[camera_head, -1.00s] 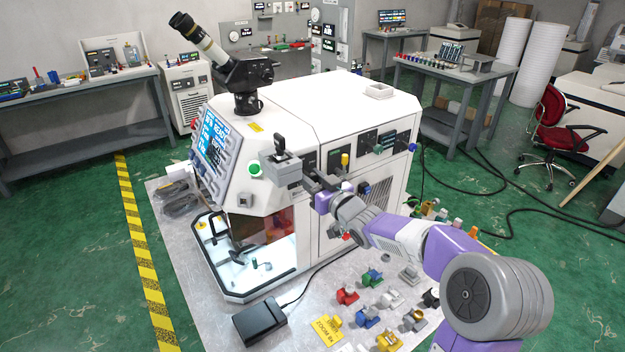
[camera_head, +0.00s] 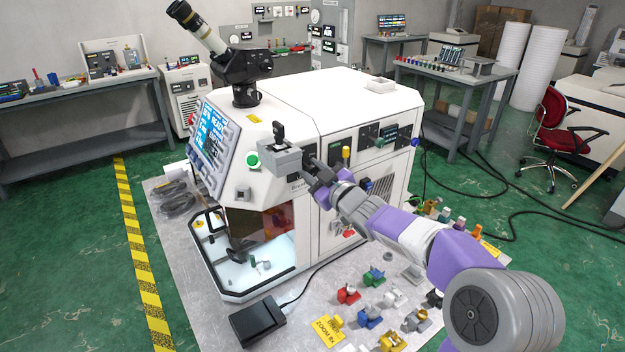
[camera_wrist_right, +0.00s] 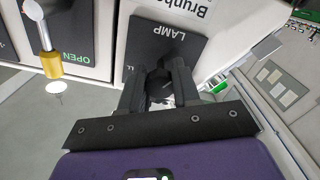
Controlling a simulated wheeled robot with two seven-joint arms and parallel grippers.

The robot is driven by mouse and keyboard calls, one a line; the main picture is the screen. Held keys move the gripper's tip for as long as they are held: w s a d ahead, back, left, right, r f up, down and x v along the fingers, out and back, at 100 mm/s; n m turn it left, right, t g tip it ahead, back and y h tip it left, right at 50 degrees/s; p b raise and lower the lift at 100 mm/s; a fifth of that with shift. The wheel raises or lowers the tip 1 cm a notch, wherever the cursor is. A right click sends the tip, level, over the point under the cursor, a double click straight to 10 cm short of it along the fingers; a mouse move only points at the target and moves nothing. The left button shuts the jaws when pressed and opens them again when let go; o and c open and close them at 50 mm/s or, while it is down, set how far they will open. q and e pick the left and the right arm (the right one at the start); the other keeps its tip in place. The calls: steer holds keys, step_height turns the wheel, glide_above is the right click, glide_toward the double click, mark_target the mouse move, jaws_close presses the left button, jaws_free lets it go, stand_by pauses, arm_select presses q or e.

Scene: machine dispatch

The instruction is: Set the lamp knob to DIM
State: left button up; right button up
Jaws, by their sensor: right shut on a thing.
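The lamp panel is a dark plate marked LAMP (camera_wrist_right: 165,40) on the front of the white machine (camera_head: 350,100). My right gripper (camera_head: 311,166) reaches this panel from the right. In the right wrist view its dark fingers (camera_wrist_right: 160,88) are close together at the lower part of the LAMP plate. They are shut on the lamp knob, which is mostly hidden between them. I cannot read the knob's setting or the DIM mark. My left gripper is not in view.
A grey box with a black lever (camera_head: 279,150) sits just left of my right gripper. A yellow-handled lever (camera_head: 346,153) is close on the right; in the wrist view it hangs beside an OPEN label (camera_wrist_right: 75,85). Several coloured parts lie on the plate below.

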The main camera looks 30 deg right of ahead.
steer(key=n+b, duration=0.2)
steer(key=n, duration=0.1)
steer(key=shift+f+n, duration=0.1)
steer(key=shift+n, duration=0.2)
steer(key=shift+n+b, duration=0.75)
steer(key=shift+n, duration=0.75)
steer(key=o, duration=1.1)
steer(key=shift+c, duration=0.2)
steer(key=s, duration=0.7)
steer(key=shift+s+d+p, duration=0.3)
steer(key=shift+d, duration=0.05)
